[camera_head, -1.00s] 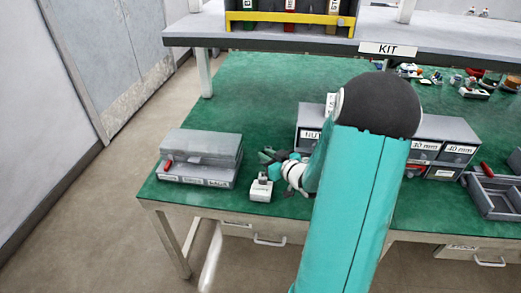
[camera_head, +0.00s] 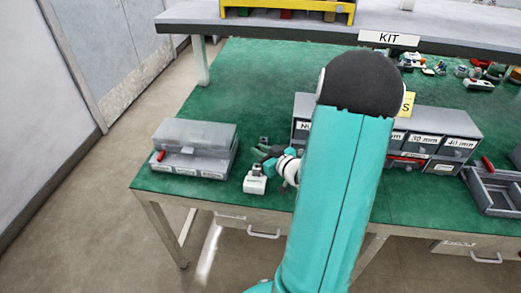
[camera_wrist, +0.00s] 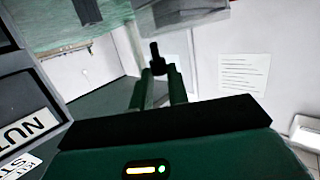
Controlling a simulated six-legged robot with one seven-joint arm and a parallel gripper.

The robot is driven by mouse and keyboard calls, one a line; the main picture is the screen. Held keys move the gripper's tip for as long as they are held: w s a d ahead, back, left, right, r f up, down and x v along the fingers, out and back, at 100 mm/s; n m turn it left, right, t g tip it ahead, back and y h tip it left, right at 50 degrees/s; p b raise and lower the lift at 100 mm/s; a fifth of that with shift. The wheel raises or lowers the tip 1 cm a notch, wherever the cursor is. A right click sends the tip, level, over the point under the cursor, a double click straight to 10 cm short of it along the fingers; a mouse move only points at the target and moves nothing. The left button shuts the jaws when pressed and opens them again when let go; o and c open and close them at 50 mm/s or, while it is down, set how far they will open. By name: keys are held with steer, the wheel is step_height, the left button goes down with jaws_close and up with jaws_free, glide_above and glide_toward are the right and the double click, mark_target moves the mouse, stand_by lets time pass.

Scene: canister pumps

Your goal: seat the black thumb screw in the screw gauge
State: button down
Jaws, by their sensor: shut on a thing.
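My gripper (camera_wrist: 161,78) is shut on a small black piece, which looks like the black thumb screw (camera_wrist: 156,54), held at the fingertips in the wrist view. In the head view my gripper (camera_head: 268,155) is near the bench's front edge, just above and behind a small white block (camera_head: 255,184). This block may be the screw gauge; its details are too small to tell. The screw cannot be made out in the head view. I cannot tell whether it touches anything.
A grey lidded case (camera_head: 193,148) stands left of the white block. Labelled grey bins (camera_head: 440,135) stand to the right, partly hidden by my arm. A grey tray (camera_head: 497,192) lies at the far right. A shelf marked KIT (camera_head: 389,39) overhangs the back. Green bench top behind my gripper is clear.

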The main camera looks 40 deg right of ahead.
steer(key=shift+f, duration=0.1)
steer(key=shift+f, duration=2.8)
steer(key=c, duration=1.3)
jaws_free()
steer(key=shift+s, duration=0.1)
steer(key=s+r, duration=0.1)
steer(key=s, duration=0.3)
steer(key=s+r, duration=0.1)
steer(key=s, duration=0.4)
steer(key=s+a, duration=0.1)
steer(key=s, duration=0.3)
steer(key=shift+s+r, duration=0.2)
steer(key=shift+r, duration=0.2)
